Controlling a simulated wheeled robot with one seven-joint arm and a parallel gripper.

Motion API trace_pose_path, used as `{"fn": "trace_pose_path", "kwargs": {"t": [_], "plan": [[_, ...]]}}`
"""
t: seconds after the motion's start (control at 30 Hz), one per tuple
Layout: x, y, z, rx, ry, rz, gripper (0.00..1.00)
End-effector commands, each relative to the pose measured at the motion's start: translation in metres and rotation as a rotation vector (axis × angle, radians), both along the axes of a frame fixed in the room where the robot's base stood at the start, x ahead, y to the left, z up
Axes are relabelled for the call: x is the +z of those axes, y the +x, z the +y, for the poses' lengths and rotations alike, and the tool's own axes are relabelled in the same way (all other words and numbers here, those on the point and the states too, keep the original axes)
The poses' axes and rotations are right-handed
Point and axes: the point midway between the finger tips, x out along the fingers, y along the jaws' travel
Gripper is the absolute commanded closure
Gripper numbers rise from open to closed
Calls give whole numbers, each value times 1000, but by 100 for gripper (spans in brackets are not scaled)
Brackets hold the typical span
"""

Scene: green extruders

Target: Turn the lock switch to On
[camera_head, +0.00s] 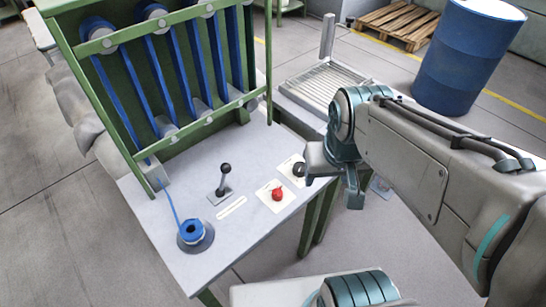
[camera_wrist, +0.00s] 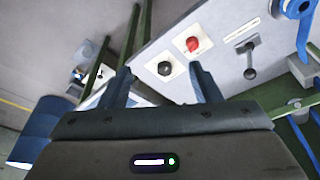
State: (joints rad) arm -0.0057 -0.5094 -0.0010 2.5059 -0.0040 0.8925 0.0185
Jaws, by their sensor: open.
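The lock switch appears to be the black round knob (camera_head: 299,169) on a pale square plate near the right edge of the grey tabletop. In the wrist view the knob (camera_wrist: 164,68) shows between the finger tips, a little beyond them. Its On mark and the way it is turned are too small to tell. My gripper (camera_head: 331,180) is open and empty, just right of the knob in the head view. In the wrist view its two fingers (camera_wrist: 162,84) stand wide apart. I see no contact with the knob.
A black-handled lever (camera_head: 224,178) and a blue spool (camera_head: 193,232) stand further left on the tabletop (camera_head: 165,262). A green frame with blue strips (camera_head: 160,80) rises behind. A blue barrel (camera_head: 466,58) stands at back right.

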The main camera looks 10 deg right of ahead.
Motion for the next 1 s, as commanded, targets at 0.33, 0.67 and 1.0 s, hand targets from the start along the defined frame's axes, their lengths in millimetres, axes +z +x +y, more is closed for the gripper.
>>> {"fn": "trace_pose_path", "kwargs": {"t": [0.33, 0.67, 1.0], "plan": [[0, 39, 14, -56, -21, 72, 49], [-31, 97, 50, -146, -35, 180, 49], [-72, 125, 86, -208, -24, 253, 49]]}}
